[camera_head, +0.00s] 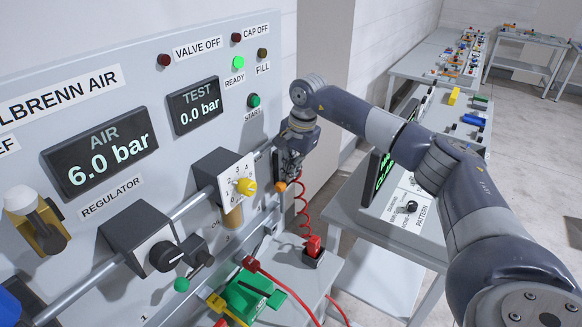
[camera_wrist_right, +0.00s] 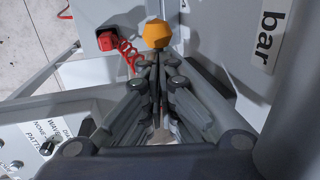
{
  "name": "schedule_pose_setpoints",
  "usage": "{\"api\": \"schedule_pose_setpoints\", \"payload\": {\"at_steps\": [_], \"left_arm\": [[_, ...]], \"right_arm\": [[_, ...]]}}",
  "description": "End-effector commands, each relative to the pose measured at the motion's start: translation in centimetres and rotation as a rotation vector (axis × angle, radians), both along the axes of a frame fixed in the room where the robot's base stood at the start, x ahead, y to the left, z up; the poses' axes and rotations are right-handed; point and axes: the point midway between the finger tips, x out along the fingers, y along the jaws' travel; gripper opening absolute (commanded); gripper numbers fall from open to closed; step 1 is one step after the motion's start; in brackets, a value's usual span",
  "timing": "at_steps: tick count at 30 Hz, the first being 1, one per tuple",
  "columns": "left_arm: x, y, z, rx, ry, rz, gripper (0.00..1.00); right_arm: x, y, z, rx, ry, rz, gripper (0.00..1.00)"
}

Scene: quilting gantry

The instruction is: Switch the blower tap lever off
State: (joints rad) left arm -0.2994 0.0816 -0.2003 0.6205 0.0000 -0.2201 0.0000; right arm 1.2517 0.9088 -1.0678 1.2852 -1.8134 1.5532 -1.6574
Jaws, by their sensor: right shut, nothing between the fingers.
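An orange knob (camera_head: 281,186), which looks like the end of the blower tap lever, shows at the right edge of the grey panel. In the right wrist view the faceted orange knob (camera_wrist_right: 157,33) is just beyond my fingertips. My right gripper (camera_head: 288,172) is shut and empty, its tips close to the knob; I cannot tell whether they touch it. It also shows in the right wrist view (camera_wrist_right: 153,60), with the fingers together. The lever's shaft and tap body are mostly hidden behind my gripper. My left gripper is out of view.
A red coiled hose (camera_head: 302,205) hangs below my gripper near a red fitting (camera_head: 313,246) on the bench. The yellow dial (camera_head: 246,186) and black regulator knob (camera_head: 166,256) are left on the panel. A control table (camera_head: 388,236) stands right.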

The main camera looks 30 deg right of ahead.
Motion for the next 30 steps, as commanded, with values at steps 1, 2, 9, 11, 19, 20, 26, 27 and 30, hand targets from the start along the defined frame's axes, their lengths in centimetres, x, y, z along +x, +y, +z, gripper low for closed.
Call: {"api": "schedule_pose_setpoints", "payload": {"at_steps": [1,2,9,11,19,20,26,27,30], "left_arm": [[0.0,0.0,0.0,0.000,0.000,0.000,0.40],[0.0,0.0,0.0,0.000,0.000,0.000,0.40],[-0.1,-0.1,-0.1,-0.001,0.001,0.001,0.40],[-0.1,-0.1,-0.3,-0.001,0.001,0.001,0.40],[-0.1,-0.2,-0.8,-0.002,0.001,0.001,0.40],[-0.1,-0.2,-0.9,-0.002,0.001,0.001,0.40],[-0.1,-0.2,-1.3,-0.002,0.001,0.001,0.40],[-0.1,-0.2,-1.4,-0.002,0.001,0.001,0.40],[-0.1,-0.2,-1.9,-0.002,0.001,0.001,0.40]], "right_arm": [[0.0,0.0,0.0,0.000,0.000,0.000,0.00],[0.0,0.0,0.0,0.000,0.000,0.000,0.00],[0.0,0.0,0.0,-0.004,-0.002,0.001,0.00],[0.1,0.1,-0.1,-0.012,-0.005,0.002,0.00],[0.2,0.2,-0.3,-0.058,-0.024,0.002,0.00],[0.2,0.2,-0.3,-0.062,-0.025,0.002,0.00],[0.4,0.3,-0.5,-0.093,-0.038,0.002,0.00],[0.5,0.3,-0.5,-0.102,-0.043,0.002,0.00],[0.7,0.4,-0.8,-0.135,-0.057,0.005,0.00]]}}
